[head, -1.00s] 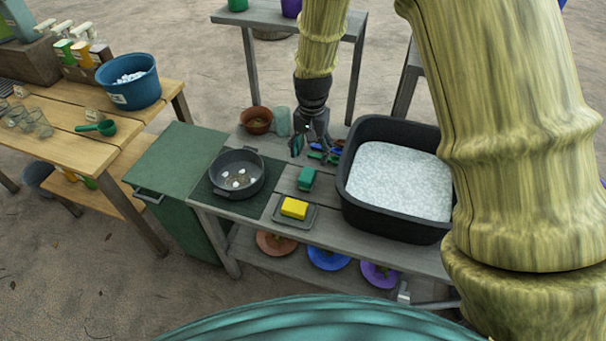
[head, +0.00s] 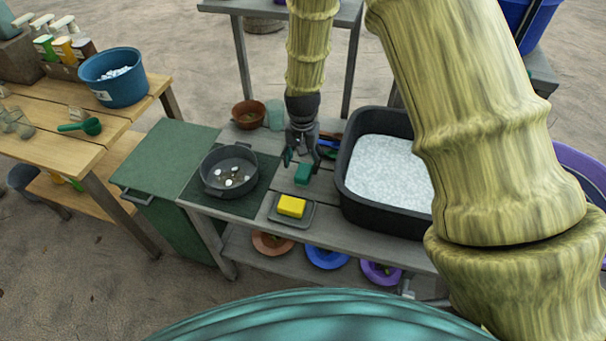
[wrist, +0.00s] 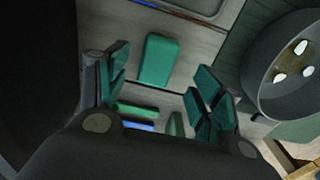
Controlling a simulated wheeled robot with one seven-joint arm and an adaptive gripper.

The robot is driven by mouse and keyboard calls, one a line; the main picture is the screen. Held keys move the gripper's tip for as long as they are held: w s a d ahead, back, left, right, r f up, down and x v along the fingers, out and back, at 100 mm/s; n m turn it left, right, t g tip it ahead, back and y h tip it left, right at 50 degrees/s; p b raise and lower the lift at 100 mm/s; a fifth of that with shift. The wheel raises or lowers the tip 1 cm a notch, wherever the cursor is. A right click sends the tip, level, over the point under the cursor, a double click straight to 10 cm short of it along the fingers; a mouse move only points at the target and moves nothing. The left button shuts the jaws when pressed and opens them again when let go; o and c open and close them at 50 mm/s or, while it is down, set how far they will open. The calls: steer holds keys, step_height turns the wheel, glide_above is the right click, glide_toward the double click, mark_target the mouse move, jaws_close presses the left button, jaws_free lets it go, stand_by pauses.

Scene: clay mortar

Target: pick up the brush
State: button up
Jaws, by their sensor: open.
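In the wrist view the green block (wrist: 158,60) lies ahead of and between my fingers, apart from both. My gripper (head: 303,156) points down at the bench just behind the block, open and empty. In the wrist view its green-padded fingers (wrist: 160,88) are spread wide. Green and blue tool handles (wrist: 137,126) show between the finger bases; their full shapes are hidden.
A yellow sponge (head: 291,206) lies on a dark tray (head: 273,217) in front. A dark pan (head: 216,188) with white pieces stands left. A black tub (head: 350,208) of white granules stands right. A brown bowl (head: 247,118) and a clear glass (head: 275,110) stand behind.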

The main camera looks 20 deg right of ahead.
mark_target(304, 170)
steer(key=shift+d+f+p, duration=0.15)
steer(key=shift+f+p, duration=0.2)
steer(key=shift+f, duration=0.55)
steer(key=shift+d+f+p, duration=0.1)
steer(key=shift+f+p, duration=0.25)
steer(key=shift+f, duration=1.5)
steer(key=c, duration=1.2)
steer(key=shift+w+r, duration=0.1)
steer(key=shift+r+b, duration=0.85)
steer(key=shift+r, duration=4.1)
